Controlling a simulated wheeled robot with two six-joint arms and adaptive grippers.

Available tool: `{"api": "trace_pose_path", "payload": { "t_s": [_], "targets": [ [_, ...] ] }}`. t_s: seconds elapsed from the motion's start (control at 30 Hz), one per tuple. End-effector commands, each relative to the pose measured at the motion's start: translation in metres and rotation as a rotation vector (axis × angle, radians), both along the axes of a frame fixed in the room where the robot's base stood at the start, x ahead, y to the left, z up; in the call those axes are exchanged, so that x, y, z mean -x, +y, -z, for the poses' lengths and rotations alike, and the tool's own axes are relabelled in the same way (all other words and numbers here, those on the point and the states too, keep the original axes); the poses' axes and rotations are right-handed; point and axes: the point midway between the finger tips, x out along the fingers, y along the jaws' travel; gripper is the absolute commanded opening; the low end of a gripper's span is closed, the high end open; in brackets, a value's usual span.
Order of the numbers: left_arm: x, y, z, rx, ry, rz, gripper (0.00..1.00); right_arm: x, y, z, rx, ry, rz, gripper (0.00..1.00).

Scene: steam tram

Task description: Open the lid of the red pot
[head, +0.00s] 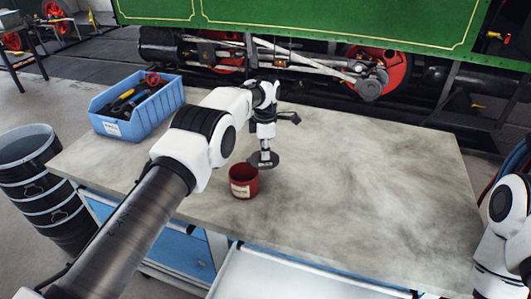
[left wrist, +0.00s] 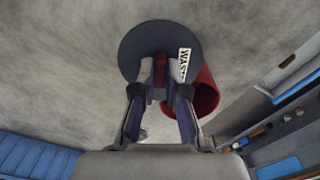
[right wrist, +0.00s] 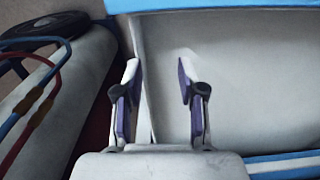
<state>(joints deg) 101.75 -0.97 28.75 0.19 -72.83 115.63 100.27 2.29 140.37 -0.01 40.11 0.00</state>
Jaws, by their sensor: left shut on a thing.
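The red pot (head: 243,181) stands upright and open on the grey table, with a pale label on its side; it also shows in the left wrist view (left wrist: 207,97). My left gripper (head: 265,152) is shut on the red knob of the dark round lid (head: 263,161), which also shows in the left wrist view (left wrist: 140,42). The lid is off the pot, just behind and right of it in the head view. I cannot tell whether it touches the table. My right gripper (right wrist: 160,88) is open and empty, pointing toward the front of the workbench.
A blue bin (head: 137,115) with tools stands at the table's back left. The table's right half (head: 380,180) is clear. Dark buckets (head: 42,180) stand left of the table. The green tram (head: 300,25) is behind it. Red and blue hoses (right wrist: 40,100) lie near my right gripper.

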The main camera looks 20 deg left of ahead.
Motion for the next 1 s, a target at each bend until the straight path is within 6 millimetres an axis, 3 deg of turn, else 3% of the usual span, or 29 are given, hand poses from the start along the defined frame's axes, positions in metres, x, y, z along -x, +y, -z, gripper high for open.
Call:
{"api": "trace_pose_path", "payload": {
  "t_s": [0.37, 0.4, 0.47, 0.83, 1.0],
  "targets": [
    [0.003, 0.001, 0.006, 0.001, 0.014, -0.007, 0.0, 0.0, 0.0, 0.001, 0.0, 0.0, 0.0, 0.4],
    [0.003, 0.001, 0.006, 0.0, 0.014, -0.007, 0.15, 0.0, 0.0, 0.001, 0.0, 0.0, 0.0, 0.4],
    [0.003, 0.001, 0.006, 0.001, 0.013, -0.006, 0.37, 0.0, 0.0, 0.001, 0.0, 0.0, 0.0, 0.4],
    [0.001, 0.0, -0.003, 0.0, 0.004, -0.005, 0.38, 0.0, 0.0, 0.0, 0.0, 0.0, 0.0, 0.4],
    [0.0, 0.001, -0.034, 0.0, 0.003, -0.005, 0.38, 0.0, 0.0, 0.0, 0.0, 0.0, 0.0, 0.4]
  ]
}}
